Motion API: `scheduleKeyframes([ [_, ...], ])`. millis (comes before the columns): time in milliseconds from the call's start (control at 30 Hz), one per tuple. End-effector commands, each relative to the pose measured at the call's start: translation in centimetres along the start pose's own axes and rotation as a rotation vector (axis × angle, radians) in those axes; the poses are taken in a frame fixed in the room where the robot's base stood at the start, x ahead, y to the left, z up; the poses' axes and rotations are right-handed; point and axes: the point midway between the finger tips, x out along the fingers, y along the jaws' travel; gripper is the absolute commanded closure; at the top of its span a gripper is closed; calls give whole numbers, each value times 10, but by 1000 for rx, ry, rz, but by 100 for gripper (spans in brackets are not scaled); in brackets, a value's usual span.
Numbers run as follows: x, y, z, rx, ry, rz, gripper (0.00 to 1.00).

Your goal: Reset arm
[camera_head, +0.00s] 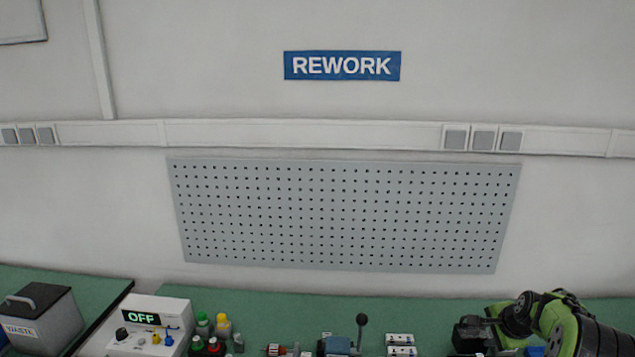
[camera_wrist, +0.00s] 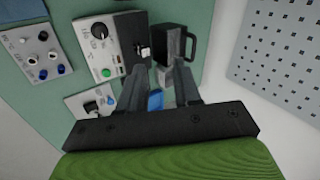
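My arm, green and black, shows at the bottom right of the head view, with my gripper (camera_head: 470,332) over the bench and partly cut off by the frame edge. In the wrist view my gripper (camera_wrist: 158,84) points at the bench, its two dark fingers apart with a gap between them. A blue item (camera_wrist: 155,100) and a grey block show in the gap, seemingly beyond the fingers. I see nothing held.
A green bench (camera_head: 270,308) runs below a pegboard (camera_head: 345,215) and a REWORK sign (camera_head: 342,66). The wrist view shows control boxes (camera_wrist: 100,45) and a black handled object (camera_wrist: 172,45) near my fingers.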

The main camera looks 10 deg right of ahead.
Motion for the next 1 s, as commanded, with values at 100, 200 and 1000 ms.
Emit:
scheduleKeyframes([
  [100, -19, -12, 21, -83, -5, 10, 67],
  [200, -40, -22, 45, -176, -9, 20, 67],
  [1000, -321, 160, 307, -1552, -137, -12, 67],
])
